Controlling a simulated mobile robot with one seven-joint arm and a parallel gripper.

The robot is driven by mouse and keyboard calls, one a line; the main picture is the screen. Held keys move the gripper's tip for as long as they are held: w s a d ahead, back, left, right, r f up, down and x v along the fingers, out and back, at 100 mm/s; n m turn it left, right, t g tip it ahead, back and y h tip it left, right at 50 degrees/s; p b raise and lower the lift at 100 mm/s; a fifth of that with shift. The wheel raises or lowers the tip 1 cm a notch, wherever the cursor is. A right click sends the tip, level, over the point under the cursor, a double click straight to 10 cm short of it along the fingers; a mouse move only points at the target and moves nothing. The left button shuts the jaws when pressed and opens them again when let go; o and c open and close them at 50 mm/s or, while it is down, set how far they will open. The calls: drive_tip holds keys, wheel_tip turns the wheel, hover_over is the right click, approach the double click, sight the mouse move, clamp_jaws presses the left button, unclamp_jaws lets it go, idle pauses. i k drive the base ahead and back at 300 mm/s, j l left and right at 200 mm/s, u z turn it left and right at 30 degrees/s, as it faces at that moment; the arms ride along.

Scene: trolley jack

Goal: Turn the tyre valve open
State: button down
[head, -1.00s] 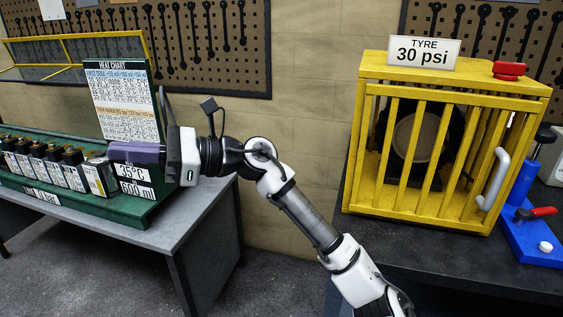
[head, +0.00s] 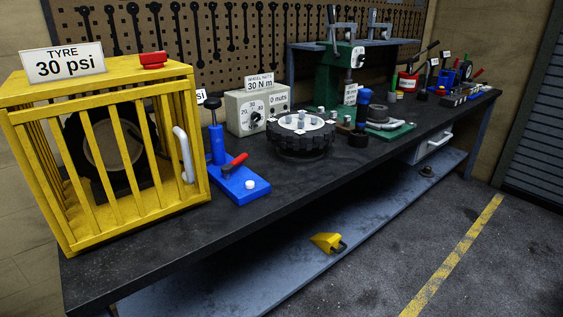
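A yellow barred cage (head: 118,88) stands at the left end of the dark workbench, with a black tyre (head: 76,150) inside. A sign (head: 63,64) on its top reads "TYRE 30 psi". A red knob-like piece (head: 152,60) sits on the cage top. A pale handle (head: 183,155) is on the cage's right side. Right of the cage is a blue hand pump (head: 217,145) on a blue base, with a red lever (head: 237,160) angled up to the right. I cannot tell which red part is the tyre valve. My gripper is not in view.
Along the bench stand a grey dial box (head: 243,113) marked 30 N m, a black toothed wheel (head: 300,140), a green press (head: 328,85) and smaller tools. A yellow wedge (head: 326,242) lies on the lower shelf (head: 270,280). The floor at right is mostly clear.

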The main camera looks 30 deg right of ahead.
sight(226, 170)
drive_tip(key=i+l+z, duration=0.1)
drive_tip(key=z, duration=1.15)
drive_tip(key=i+j+z, duration=0.1)
drive_tip(key=i+j, duration=0.6)
drive_tip(key=j, duration=0.35)
drive_tip(key=i, duration=0.05)
